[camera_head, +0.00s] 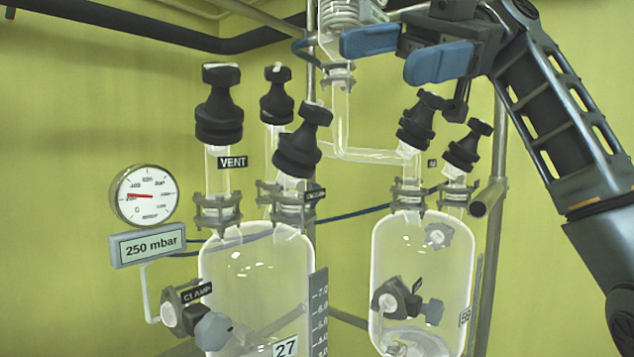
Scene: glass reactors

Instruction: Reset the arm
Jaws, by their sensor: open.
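My gripper (392,54) is at the top right, with two blue finger pads apart and nothing between them. My black arm (560,120) reaches in from the right edge. The gripper is in front of and above the right glass vessel (425,265), near the glass pipe at the top middle. In the picture, the black valve knobs of the right vessel (420,118) lie just below the gripper. I cannot tell how much depth separates them.
The left glass vessel (255,275) carries black knobs, one labelled VENT (219,105). A round gauge (147,196) sits above a 250 mbar display (148,245). Metal posts (490,240) and a dark overhead pipe (120,30) frame the glassware.

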